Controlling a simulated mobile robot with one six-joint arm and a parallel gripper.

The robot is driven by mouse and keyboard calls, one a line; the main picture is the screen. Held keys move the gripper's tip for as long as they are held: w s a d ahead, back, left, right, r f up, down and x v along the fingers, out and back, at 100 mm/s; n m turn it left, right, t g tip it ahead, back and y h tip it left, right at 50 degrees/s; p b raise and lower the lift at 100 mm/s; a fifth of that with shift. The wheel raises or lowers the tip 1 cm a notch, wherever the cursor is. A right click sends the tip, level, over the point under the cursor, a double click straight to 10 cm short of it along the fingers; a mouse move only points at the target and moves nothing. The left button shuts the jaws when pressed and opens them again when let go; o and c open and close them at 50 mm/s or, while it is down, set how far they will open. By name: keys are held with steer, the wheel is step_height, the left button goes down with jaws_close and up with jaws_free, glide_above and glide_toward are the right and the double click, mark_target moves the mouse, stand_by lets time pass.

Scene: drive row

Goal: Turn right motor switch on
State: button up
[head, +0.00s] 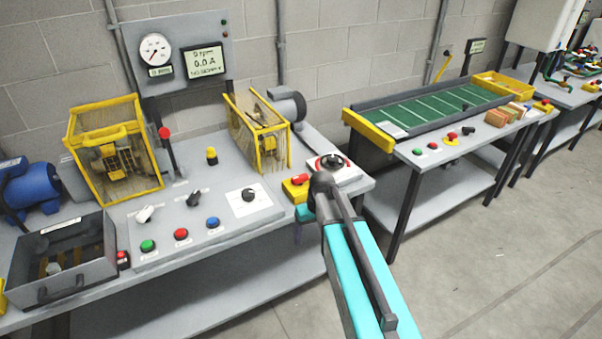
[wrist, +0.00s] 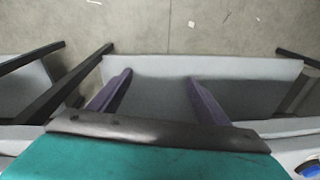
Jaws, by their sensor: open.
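In the head view my gripper is mostly hidden behind my arm, at the bench's front right corner, well right of both switches.
Green (head: 148,246), red (head: 181,234) and blue (head: 213,222) buttons line the panel's front. A black knob (head: 249,194) sits on a white plate. A yellow box with a red handle (head: 298,186) and yellow cages (head: 113,150) stand nearby. Floor (head: 470,260) is clear at right.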

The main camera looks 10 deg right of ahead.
steer(key=w+r+t+p, duration=0.1)
steer(key=w+r, duration=0.2)
steer(key=r, duration=0.3)
steer(key=w+r+t, duration=0.1)
steer(key=w+r, duration=0.3)
steer(key=r, duration=0.3)
steer(key=n+t+p, duration=0.1)
glide_toward(300, 176)
steer(key=d+v, duration=0.1)
steer(key=v, duration=0.4)
steer(key=shift+s+a, duration=0.2)
steer(key=shift+s, duration=0.05)
steer(key=shift+f+p, duration=0.2)
steer(key=shift+p, duration=0.1)
steer(key=shift+w+a+p+x, duration=0.15)
steer(key=shift+p+x, duration=0.8)
steer(key=shift+x, duration=2.45)
steer(key=shift+w+a+p+x, duration=0.1)
steer(key=shift+p+x, duration=0.8)
steer(key=shift+x, duration=2.45)
steer(key=shift+r, duration=0.1)
steer(key=c, duration=1.1)
